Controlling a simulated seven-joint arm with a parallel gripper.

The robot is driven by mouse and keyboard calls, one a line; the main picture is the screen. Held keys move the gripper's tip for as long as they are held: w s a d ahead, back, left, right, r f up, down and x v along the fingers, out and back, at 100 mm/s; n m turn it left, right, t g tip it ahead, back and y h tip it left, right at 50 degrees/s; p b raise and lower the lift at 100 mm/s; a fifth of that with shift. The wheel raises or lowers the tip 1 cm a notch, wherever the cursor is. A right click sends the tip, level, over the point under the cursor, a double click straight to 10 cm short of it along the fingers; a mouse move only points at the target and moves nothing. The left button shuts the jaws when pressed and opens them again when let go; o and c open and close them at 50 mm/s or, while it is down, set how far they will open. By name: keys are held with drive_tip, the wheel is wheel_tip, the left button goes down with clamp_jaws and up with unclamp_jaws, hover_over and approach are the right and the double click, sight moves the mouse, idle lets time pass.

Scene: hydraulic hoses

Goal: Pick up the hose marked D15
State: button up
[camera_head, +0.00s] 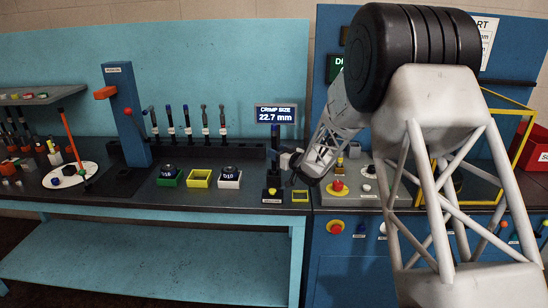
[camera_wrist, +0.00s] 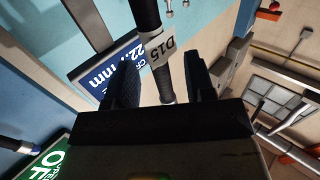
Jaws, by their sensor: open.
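The hose marked D15 shows in the wrist view, dark, with a white D15 tag (camera_wrist: 162,45) around it and a grey ribbed end (camera_wrist: 167,85). My gripper (camera_wrist: 162,82) is open, with one dark finger on each side of the hose. The hose lies between the fingers, and a gap shows on either side. In the head view my gripper (camera_head: 290,163) is beside a dark upright piece (camera_head: 275,140) on a small black stand (camera_head: 272,190) below the display. The tag cannot be read there.
A crimp size display (camera_head: 276,115) reading 22.7 mm is just above my gripper. Several upright hoses (camera_head: 187,125) stand in a black rack to the left. Coloured blocks (camera_head: 199,178) sit on the bench. A red button (camera_head: 338,186) is to the right.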

drive_tip(key=shift+x, duration=2.1)
drive_tip(key=shift+r, duration=0.1)
clamp_jaws()
